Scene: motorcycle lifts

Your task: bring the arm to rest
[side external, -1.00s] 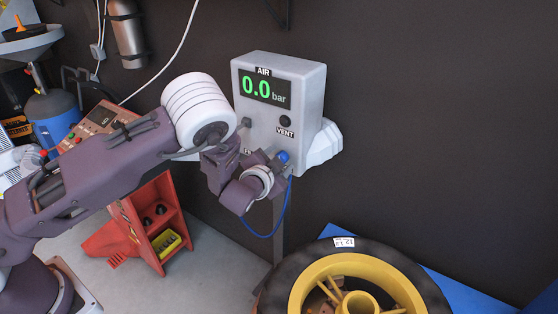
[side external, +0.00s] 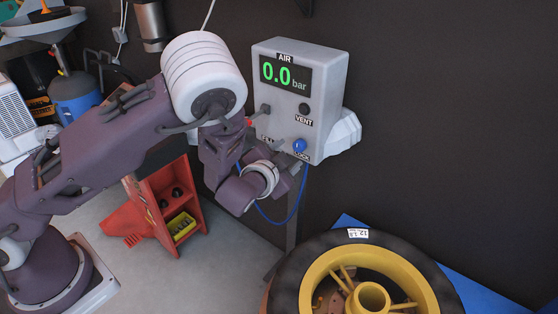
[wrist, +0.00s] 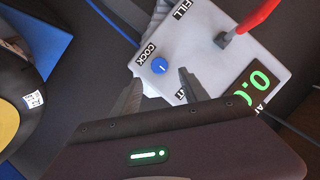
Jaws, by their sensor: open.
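My gripper (wrist: 159,88) is open and empty in the wrist view. Its two fingers point at the grey air panel (wrist: 203,45), one on each side of the view below the blue COCK knob (wrist: 159,66). In the side view my wrist and gripper (side external: 288,180) hang in front of the lower part of the panel (side external: 327,90), just below and left of the blue knob (side external: 299,146); the fingers are small and partly hidden there. I see no contact with the knob. The display (side external: 286,75) reads 0.0 bar in green.
A red-handled lever (wrist: 255,16) stands out from the panel by FILL. A blue hose (side external: 296,211) hangs beneath the panel. A black tyre (side external: 428,262) on a yellow wheel (side external: 284,288) lies at front right. A red cabinet (side external: 193,196) stands behind my arm.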

